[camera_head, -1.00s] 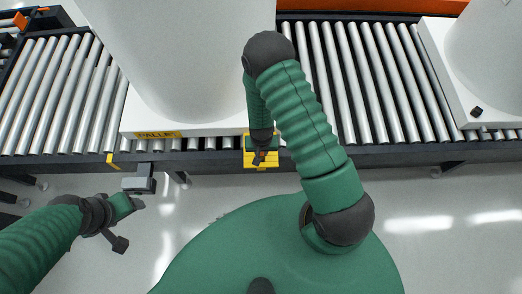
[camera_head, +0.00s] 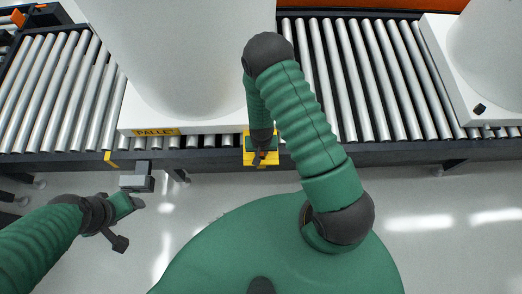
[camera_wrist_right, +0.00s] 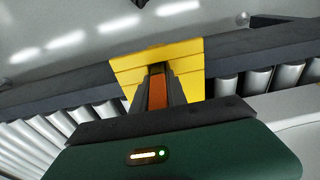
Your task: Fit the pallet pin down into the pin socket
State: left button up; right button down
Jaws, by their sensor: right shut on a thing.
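My right gripper (camera_head: 258,158) is shut on an orange piece, which I take to be the pallet pin (camera_wrist_right: 157,93). The pin shows between the dark fingers in the right wrist view. The fingers are at a yellow bracket (camera_head: 249,157) on the near conveyor rail, which looks like the pin socket; it also shows in the right wrist view (camera_wrist_right: 193,58). The socket hole and the pin's lower end are hidden, so I cannot tell whether the pin is inside. My left gripper (camera_head: 136,204) is empty above the floor at left; its jaw opening is unclear.
A white pallet (camera_head: 205,127) with a yellow label and a large white tank (camera_head: 175,55) stands on the roller conveyor (camera_head: 340,80). Another white pallet (camera_head: 450,75) is at far right. A grey box (camera_head: 137,183) juts from the near rail. The floor in front is clear.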

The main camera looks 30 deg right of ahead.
jog(key=shift+f, duration=0.2)
jog(key=c, duration=1.3)
grip_release()
jog(key=shift+o, duration=0.2)
jog(key=shift+r, duration=0.1)
notch_tip(320, 180, up, 17)
jog(key=s+a+p, duration=0.1)
jog(key=p, duration=0.3)
jog(key=shift+s+f, duration=0.2)
jog(key=shift+s, duration=0.1)
jog(key=s+a+r+n+p, duration=0.1)
jog(key=a+r+n+p, duration=0.1)
jog(key=r, duration=0.9)
jog(key=s+a+r+n+t+p, duration=0.1)
jog(key=r+n+p, duration=0.3)
jog(key=r, duration=0.8)
jog(key=shift+s+a+t+y+p, duration=0.35)
jog(key=shift+s+p, duration=0.2)
jog(key=shift+p, duration=0.1)
